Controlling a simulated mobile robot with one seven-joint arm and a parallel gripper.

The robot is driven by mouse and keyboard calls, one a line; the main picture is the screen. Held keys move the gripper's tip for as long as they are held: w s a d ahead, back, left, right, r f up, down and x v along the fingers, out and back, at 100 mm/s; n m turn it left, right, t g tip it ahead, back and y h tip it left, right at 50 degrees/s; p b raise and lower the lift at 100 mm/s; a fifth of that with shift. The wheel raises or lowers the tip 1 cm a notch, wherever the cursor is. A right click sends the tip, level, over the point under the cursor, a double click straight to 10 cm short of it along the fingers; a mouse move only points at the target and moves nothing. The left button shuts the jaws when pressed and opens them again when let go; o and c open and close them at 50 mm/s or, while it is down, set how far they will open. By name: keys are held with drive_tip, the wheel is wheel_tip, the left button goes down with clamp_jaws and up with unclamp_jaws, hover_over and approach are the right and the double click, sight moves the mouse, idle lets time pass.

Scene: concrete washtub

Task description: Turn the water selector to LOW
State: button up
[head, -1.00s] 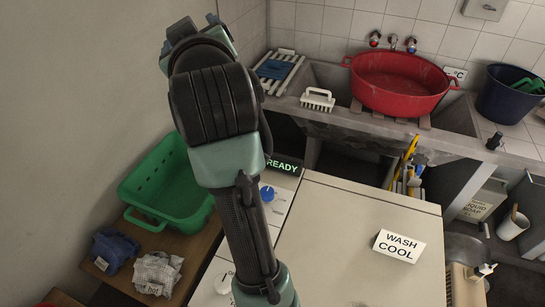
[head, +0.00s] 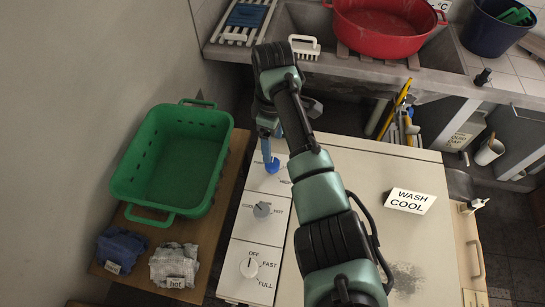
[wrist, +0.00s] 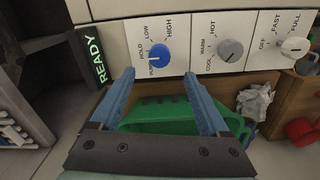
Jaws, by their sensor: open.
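The blue water selector knob (head: 272,166) is the farthest of three knobs on the white panel. In the wrist view the blue knob (wrist: 159,55) has labels around it, including HOLD, LOW and HIGH. A pale mark on the knob faces left, toward the PUMP and HOLD side, not LOW. My gripper (wrist: 157,75) is open and empty, its two blue fingers spread on either side of the knob's line and pointing toward it. In the head view my gripper (head: 268,138) is just above the knob. I cannot tell if it touches.
A grey temperature knob (head: 262,210) and a white knob (head: 250,267) sit on the same panel. A WASH COOL sign (head: 410,200) is on the lid. A READY display (wrist: 92,58) is beside the selector.

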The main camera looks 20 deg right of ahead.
sight(272, 163)
wheel_tip(272, 163, down, 8)
drive_tip(key=shift+w+f, duration=0.1)
drive_tip(key=shift+f, duration=0.05)
idle(0.3)
clamp_jaws()
